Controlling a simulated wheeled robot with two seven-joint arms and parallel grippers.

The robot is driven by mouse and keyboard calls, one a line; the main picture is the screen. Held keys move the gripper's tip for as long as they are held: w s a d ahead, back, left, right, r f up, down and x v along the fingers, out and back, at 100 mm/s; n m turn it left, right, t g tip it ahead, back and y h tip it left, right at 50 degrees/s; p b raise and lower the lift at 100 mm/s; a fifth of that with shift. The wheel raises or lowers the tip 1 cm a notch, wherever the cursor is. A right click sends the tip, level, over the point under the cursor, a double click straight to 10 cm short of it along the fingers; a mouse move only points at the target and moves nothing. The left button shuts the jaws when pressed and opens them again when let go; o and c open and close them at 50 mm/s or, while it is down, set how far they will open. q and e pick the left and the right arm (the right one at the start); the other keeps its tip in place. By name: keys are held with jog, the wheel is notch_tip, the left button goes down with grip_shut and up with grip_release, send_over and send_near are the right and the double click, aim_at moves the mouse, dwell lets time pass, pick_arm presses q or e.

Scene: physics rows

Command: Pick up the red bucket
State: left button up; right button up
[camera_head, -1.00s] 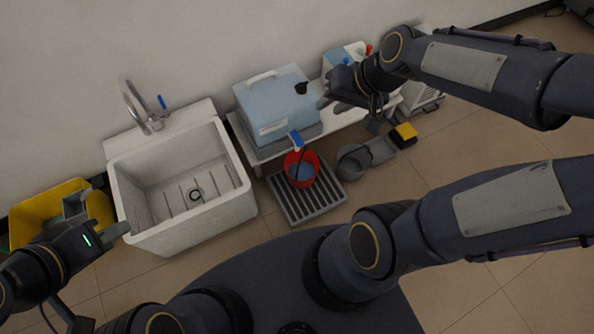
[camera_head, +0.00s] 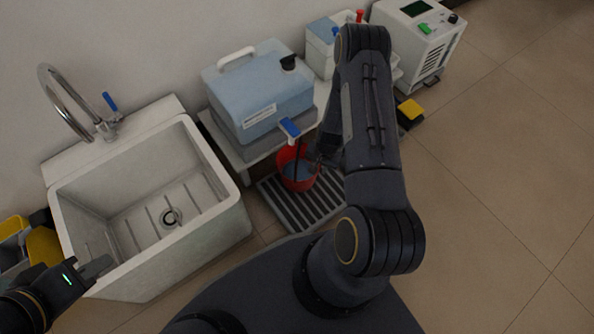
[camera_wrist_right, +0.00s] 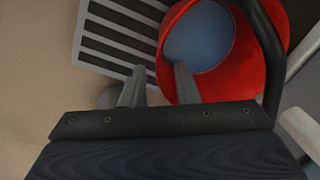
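The red bucket (camera_head: 297,182) stands on a slatted grey grate (camera_head: 278,207), below the spout of the blue container. It holds blue liquid, and a dark handle arcs over it. In the right wrist view the bucket (camera_wrist_right: 246,62) fills the upper right, with its black handle (camera_wrist_right: 268,50) at the right. My right gripper (camera_wrist_right: 158,84) is open at the bucket's near rim. One finger overlaps the bucket and the other is outside it; contact cannot be told. My left gripper (camera_head: 97,268) is by the sink's front left corner, far from the bucket; its finger gap is unclear.
A white sink (camera_head: 225,222) stands left of the bucket. A large blue container (camera_head: 258,92) with a blue-handled tap sits on a low white bench behind it. A yellow-topped item (camera_head: 410,110) and a white machine (camera_head: 420,45) are at the right. Open floor (camera_head: 500,180) lies further right.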

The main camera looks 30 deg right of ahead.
jog(key=f+b, duration=0.1)
jog(key=f, duration=0.1)
jog(key=f+b, duration=0.1)
jog(key=f, duration=0.1)
jog(key=w+f+b, duration=0.1)
jog(key=f, duration=0.1)
jog(key=shift+f, duration=0.25)
jog(key=shift+r, duration=0.1)
grip_shut()
dwell(1.1)
